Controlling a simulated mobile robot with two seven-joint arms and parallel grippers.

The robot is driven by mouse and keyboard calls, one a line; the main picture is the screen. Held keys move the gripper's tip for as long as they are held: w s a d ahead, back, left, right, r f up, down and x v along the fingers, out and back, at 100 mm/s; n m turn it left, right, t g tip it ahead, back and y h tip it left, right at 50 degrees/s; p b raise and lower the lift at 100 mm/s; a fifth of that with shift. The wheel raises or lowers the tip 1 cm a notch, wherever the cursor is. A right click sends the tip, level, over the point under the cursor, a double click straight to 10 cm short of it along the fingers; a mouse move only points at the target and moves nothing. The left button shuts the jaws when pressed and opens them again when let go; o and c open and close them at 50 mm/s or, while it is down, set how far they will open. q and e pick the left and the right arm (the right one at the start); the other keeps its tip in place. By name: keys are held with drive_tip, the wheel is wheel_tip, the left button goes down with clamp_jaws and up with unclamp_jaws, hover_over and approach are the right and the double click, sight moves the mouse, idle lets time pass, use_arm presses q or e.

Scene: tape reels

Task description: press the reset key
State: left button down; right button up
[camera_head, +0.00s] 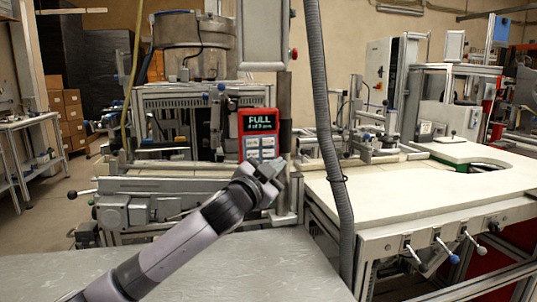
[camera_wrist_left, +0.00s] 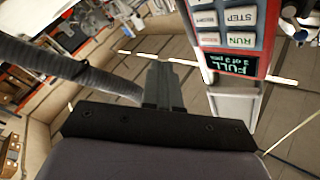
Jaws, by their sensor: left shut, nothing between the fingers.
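A red control panel (camera_head: 258,136) shows in the head view with a dark display reading FULL and grey keys below it. In the left wrist view the panel (camera_wrist_left: 262,66) is upside down, with the RUN key (camera_wrist_left: 239,40) and STEP key (camera_wrist_left: 239,17) legible. The labels on the keys beside them (camera_wrist_left: 208,38) are too blurred to read, so I cannot tell which is the reset key. My left gripper (camera_head: 268,172) is shut and empty, just below and in front of the panel. Its closed fingers (camera_wrist_left: 163,85) point beside the panel in the wrist view. My right gripper is not in view.
A grey corrugated hose (camera_head: 326,120) hangs just right of the panel. A machine with a pale worktop (camera_head: 400,200) stands to the right, with lever handles (camera_head: 445,245) at its front. A grey metal table top (camera_head: 260,265) lies in the foreground.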

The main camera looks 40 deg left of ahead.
sight(268, 153)
use_arm(q)
drive_tip(key=w+a+p, duration=0.1)
drive_tip(key=w+a, duration=0.3)
drive_tip(key=a, duration=0.1)
drive_tip(key=shift+w, duration=0.15)
idle(2.0)
drive_tip(key=shift+w+a+p, duration=0.25)
drive_tip(key=shift+a+p, duration=0.05)
drive_tip(key=shift+p, duration=0.1)
drive_tip(key=shift+w+a, duration=0.25)
drive_tip(key=shift+a, duration=0.05)
idle(0.8)
drive_tip(key=shift+s+d, duration=0.5)
drive_tip(key=shift+d, duration=0.1)
